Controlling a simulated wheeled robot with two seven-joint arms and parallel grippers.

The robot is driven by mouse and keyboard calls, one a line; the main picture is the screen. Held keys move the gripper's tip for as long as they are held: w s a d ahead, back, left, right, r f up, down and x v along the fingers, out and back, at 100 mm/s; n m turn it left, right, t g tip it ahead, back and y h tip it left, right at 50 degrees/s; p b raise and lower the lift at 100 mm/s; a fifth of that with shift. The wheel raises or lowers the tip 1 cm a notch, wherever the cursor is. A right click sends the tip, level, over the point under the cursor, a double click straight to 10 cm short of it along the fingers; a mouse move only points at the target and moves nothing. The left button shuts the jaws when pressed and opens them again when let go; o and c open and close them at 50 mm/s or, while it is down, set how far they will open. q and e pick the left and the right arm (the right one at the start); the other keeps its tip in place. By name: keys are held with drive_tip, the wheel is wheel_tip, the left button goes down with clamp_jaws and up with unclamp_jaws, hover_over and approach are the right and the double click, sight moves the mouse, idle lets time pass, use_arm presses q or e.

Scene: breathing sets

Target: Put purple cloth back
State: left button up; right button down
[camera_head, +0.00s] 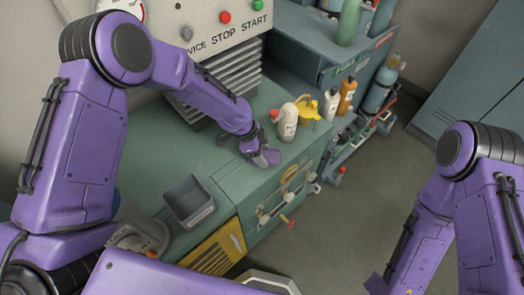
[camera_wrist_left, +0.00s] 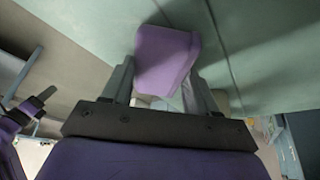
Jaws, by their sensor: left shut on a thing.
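The purple cloth (camera_wrist_left: 165,62) is a folded, block-like piece between the two fingers of my left gripper (camera_wrist_left: 160,85) in the left wrist view. The fingers are shut on it. In the head view, my left gripper (camera_head: 260,152) is low over the green counter (camera_head: 235,165), near its front edge, with the cloth (camera_head: 269,157) at its tip. I cannot tell whether the cloth touches the counter. My right arm comes in at the right of the head view, but its gripper is out of the picture.
A white bottle with a red cap (camera_head: 287,122) and a yellow item (camera_head: 309,110) stand just beyond the left gripper. A grey tray (camera_head: 189,203) sits on the counter to the left. Hooks with tools (camera_head: 283,195) are on the counter's front face.

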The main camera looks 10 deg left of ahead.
use_arm(q)
drive_tip(key=shift+f, duration=0.15)
drive_tip(key=o, duration=0.9)
drive_tip(key=shift+o, duration=0.2)
drive_tip(key=shift+r, duration=0.25)
drive_tip(key=shift+a+r, duration=0.15)
drive_tip(key=shift+r, duration=0.15)
drive_tip(key=b+v, duration=0.2)
drive_tip(key=v, duration=0.9)
drive_tip(key=shift+r, duration=0.15)
drive_tip(key=shift+r, duration=0.1)
